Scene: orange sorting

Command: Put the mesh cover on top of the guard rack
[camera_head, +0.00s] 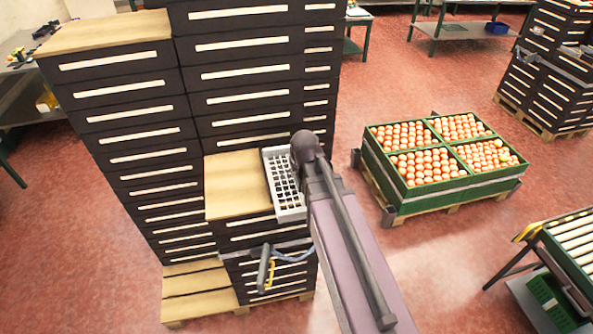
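A light grey mesh piece (284,187) with rows of square openings lies along the right edge of the wooden top of a low dark stack. It looks like the mesh cover, but I cannot tell for sure. My arm's rounded joint and purple-grey link pass over its right side and hide part of it. My gripper is not visible; the arm may be hiding it. I cannot pick out a separate guard rack.
Tall dark crate stacks (130,110) rise behind and left of the low stack (238,185). A dark tool with a yellow part (267,268) hangs at its front. A green crate of oranges (440,195) stands right on a pallet. Open red floor lies between.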

